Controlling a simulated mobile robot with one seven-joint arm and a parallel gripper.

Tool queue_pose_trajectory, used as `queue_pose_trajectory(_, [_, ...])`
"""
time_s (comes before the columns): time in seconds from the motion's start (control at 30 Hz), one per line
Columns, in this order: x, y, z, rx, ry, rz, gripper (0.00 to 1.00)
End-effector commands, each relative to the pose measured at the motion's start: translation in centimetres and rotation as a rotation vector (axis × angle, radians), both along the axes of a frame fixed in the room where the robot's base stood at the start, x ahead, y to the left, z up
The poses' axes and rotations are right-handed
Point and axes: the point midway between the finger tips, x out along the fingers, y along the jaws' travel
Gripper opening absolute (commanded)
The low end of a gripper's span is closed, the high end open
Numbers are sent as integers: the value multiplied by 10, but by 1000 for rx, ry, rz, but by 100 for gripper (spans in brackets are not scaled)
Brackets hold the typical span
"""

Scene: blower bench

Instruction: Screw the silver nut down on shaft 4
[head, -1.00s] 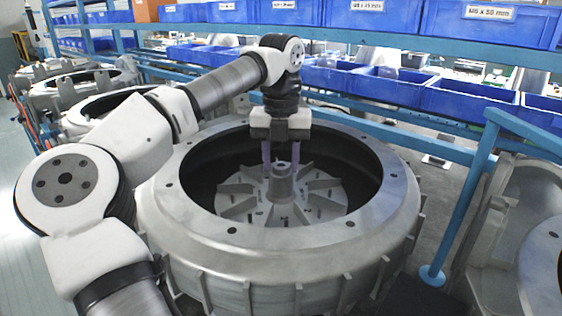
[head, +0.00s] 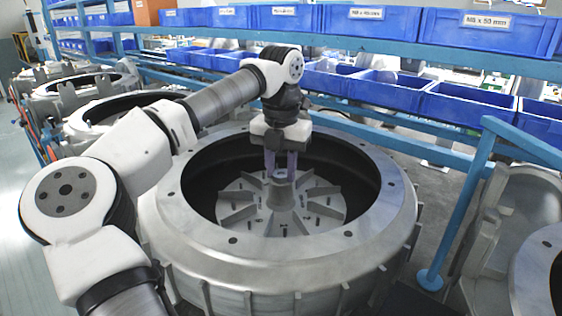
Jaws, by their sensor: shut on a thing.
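My gripper (head: 281,165) points straight down into the round grey housing. Its two pale purple fingers are close together, shut on a small grey piece at the top of the central hub. This piece appears to be the silver nut, but it is too small and too hidden by the fingers to make out clearly. The hub (head: 281,194) stands in the middle of a finned grey wheel (head: 240,205). Several short dark studs stand up between the fins. I can read no number on any shaft.
The housing's wide metal rim (head: 290,250) surrounds the wheel, with a dark inner wall. Blue bins (head: 468,101) on a blue rack stand behind. A blue post (head: 455,210) rises at the right. More round housings stand at the left.

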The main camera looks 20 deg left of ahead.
Motion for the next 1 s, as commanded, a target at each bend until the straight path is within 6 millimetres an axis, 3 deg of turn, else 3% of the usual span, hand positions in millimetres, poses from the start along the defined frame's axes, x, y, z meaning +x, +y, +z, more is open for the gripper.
queue_pose_trajectory(0.37, [0, 0, 2, -1, 1, -302, 0])
queue_pose_trajectory(1.0, [0, 0, -1, 0, -1, -1174, 0])
